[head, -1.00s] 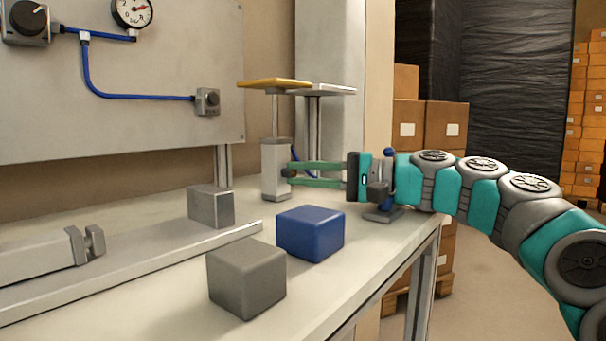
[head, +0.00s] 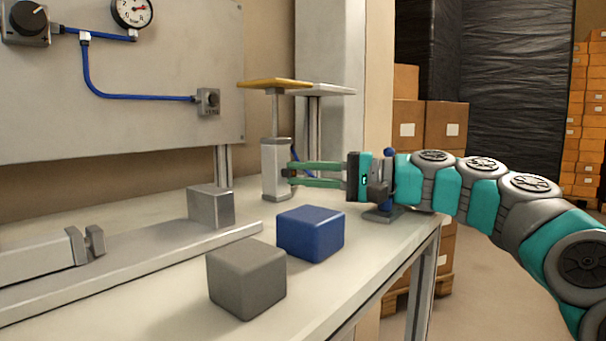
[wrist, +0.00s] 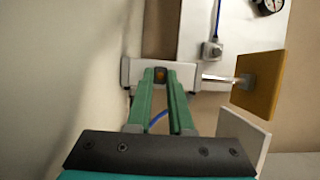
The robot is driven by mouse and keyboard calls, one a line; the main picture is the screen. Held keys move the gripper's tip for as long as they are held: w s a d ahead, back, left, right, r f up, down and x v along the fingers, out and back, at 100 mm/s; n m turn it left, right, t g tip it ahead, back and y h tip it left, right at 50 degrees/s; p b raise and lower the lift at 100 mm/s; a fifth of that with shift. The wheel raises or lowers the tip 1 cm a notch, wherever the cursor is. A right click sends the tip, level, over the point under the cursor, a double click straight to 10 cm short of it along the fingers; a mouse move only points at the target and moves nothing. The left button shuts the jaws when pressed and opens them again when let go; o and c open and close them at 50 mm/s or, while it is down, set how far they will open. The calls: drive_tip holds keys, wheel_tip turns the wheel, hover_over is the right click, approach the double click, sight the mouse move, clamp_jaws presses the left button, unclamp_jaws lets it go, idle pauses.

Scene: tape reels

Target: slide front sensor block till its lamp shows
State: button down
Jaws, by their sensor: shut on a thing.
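The front cylinder (head: 276,168) is a pale upright body with a thin rod and a yellow plate (head: 274,84) on top. A small dark sensor block with an orange-brown patch (head: 291,173) sits on its right side. My gripper (head: 291,174) reaches in level from the right, its green fingers shut on this block. The wrist view shows the block (wrist: 160,76) between the fingertips (wrist: 159,80), against the cylinder body (wrist: 187,76). The fingers hide much of the block. I cannot tell whether a lamp is lit.
A second cylinder with a white plate (head: 322,90) stands close behind. A blue block (head: 311,234) and a grey block (head: 247,279) lie on the bench in front. A metal rail (head: 140,258) with a grey block (head: 211,207) runs along the left. A wall panel (head: 160,60) stands behind.

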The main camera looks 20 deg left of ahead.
sight(282, 151)
wheel_tip(282, 151, up, 4)
drive_tip(key=p, duration=0.3)
drive_tip(key=shift+r, duration=0.1)
drive_tip(key=c, duration=0.8)
unclamp_jaws()
drive_tip(key=d, duration=0.7)
drive_tip(key=shift+d, duration=0.35)
